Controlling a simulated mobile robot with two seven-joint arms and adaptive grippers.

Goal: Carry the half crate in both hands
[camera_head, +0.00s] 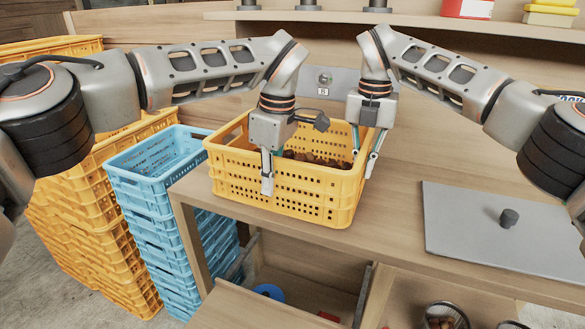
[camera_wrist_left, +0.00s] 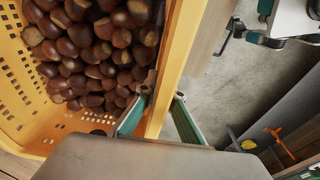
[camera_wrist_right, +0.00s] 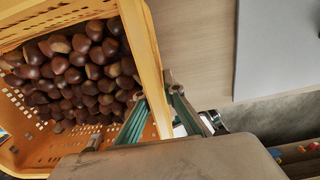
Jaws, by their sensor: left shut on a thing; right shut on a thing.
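The half crate is a yellow perforated crate (camera_head: 290,197) on the wooden counter, at its left end, with brown chestnuts (camera_wrist_left: 92,50) inside. My left gripper (camera_head: 267,180) is shut on its near wall, one finger outside and one inside. My right gripper (camera_head: 363,160) is shut on its right wall in the head view. In the left wrist view the crate wall (camera_wrist_left: 180,60) runs between the left fingers. In the right wrist view the wall (camera_wrist_right: 150,70) runs between the right fingers. The chestnuts also show in the right wrist view (camera_wrist_right: 75,75). The crate looks level; I cannot tell whether it touches the counter.
Stacked blue crates (camera_head: 150,190) stand left of the counter, with stacked yellow crates (camera_head: 85,215) beyond. A grey plate with a knob (camera_head: 480,235) lies on the counter at right. An open drawer (camera_head: 260,305) is below the front edge. The counter between crate and plate is clear.

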